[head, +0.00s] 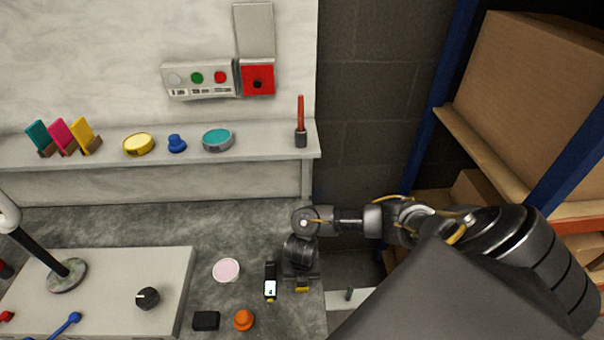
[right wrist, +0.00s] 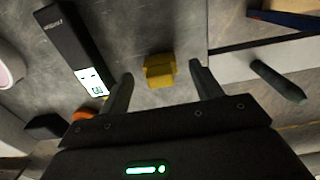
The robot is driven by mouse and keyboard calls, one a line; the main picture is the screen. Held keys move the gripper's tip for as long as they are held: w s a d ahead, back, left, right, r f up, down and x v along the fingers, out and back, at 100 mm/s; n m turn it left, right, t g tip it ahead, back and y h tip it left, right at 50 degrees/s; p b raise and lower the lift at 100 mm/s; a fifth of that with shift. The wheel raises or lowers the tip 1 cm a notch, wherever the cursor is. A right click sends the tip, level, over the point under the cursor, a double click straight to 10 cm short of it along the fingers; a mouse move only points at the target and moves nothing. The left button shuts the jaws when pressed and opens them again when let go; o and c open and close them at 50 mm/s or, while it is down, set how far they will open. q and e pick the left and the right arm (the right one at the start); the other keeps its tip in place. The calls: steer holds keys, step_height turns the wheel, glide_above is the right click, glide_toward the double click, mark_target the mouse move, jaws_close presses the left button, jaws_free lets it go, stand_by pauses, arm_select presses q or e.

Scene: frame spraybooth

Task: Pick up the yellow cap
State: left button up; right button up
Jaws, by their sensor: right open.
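The yellow cap (right wrist: 160,70) is a small, blocky yellow piece on the grey worktop in the right wrist view. In the head view only a sliver of yellow (head: 302,289) shows under my right gripper (head: 301,278), which hides most of it. In the right wrist view my right gripper (right wrist: 161,82) is open, with one finger on each side of the cap and gaps between. Nothing is held. My left gripper is in neither view.
An orange knob (head: 244,320), black block (head: 206,320) and pink disc (head: 226,270) lie nearby. A dark green rod (right wrist: 278,82) lies right of the cap. A shelf (head: 260,151) runs behind.

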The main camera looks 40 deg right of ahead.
steer(key=shift+f, duration=1.45)
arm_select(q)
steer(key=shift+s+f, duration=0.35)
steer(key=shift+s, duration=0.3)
arm_select(e)
steer(key=shift+c, duration=0.5)
steer(key=c, duration=0.9)
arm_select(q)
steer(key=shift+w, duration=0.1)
arm_select(e)
steer(key=shift+c, duration=0.3)
steer(key=shift+r, duration=0.1)
